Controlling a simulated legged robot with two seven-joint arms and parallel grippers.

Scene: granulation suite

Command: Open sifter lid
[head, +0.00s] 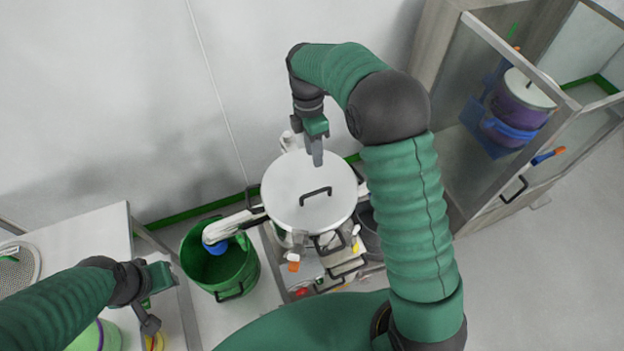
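The sifter's round white lid (284,190) sits flat on top of the sifter in the middle of the head view. A dark bar handle (316,192) stands on the lid. My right gripper (317,160) points down over the lid's back edge, behind the handle and apart from it. Its fingers overlap as one narrow shape, so its opening is not clear. My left gripper (150,322) is at the lower left, well away from the sifter, by the edge of the white table. Its finger opening is also unclear. The sifter's body is mostly hidden under the lid.
A green bucket (233,270) stands left of the sifter, under a white spout (236,222) with a blue end. A glass-doored cabinet (452,95) at the right holds a purple container (520,103). A white table (95,235) is at the left. Open floor lies at the lower right.

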